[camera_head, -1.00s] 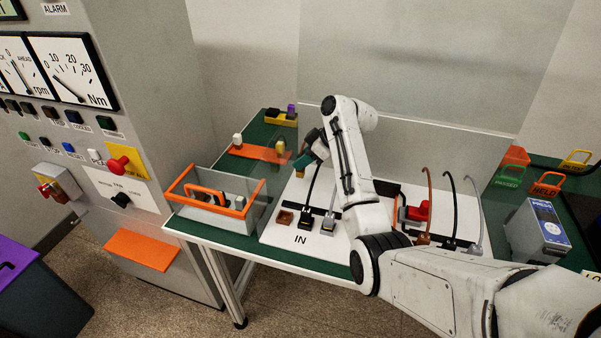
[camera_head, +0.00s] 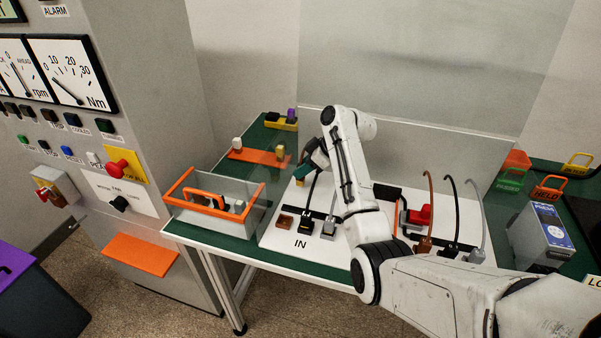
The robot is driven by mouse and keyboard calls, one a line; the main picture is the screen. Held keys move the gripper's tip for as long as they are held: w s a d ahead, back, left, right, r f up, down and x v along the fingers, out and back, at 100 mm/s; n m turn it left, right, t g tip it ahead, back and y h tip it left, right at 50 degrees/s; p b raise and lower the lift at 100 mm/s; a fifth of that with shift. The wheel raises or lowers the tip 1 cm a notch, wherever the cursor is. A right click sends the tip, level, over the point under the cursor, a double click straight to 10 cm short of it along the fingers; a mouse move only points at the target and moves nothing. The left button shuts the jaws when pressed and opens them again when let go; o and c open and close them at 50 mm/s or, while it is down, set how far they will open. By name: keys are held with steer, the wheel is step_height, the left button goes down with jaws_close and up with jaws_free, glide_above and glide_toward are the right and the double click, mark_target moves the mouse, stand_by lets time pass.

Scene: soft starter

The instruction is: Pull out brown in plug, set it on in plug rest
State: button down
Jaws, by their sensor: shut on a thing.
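My gripper (camera_head: 302,172) is at the left rear of the white panel, tilted down, above its surface. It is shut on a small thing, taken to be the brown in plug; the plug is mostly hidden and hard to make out. At the IN end, the brown socket (camera_head: 285,221) shows no plug or cable. Beside it, a black plug (camera_head: 305,226) and a grey plug (camera_head: 328,228) sit in the panel. An orange plate (camera_head: 258,156) lies left of my gripper, with a white block (camera_head: 237,143) and a yellowish block (camera_head: 280,152) on it. I cannot tell which thing is the in plug rest.
A clear bin with an orange rim (camera_head: 215,200) stands at the front left. A yellow holder (camera_head: 281,123) is at the back. Brown, black and grey cables (camera_head: 452,205) rise at the panel's right. A tall clear screen (camera_head: 430,80) stands behind the panel.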

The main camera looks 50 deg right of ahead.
steer(key=shift+f+b, duration=0.35)
steer(key=shift+f, duration=0.35)
steer(key=c, duration=0.9)
jaws_free()
steer(key=shift+o, duration=0.2)
steer(key=v, duration=1.1)
steer(key=shift+b, duration=0.35)
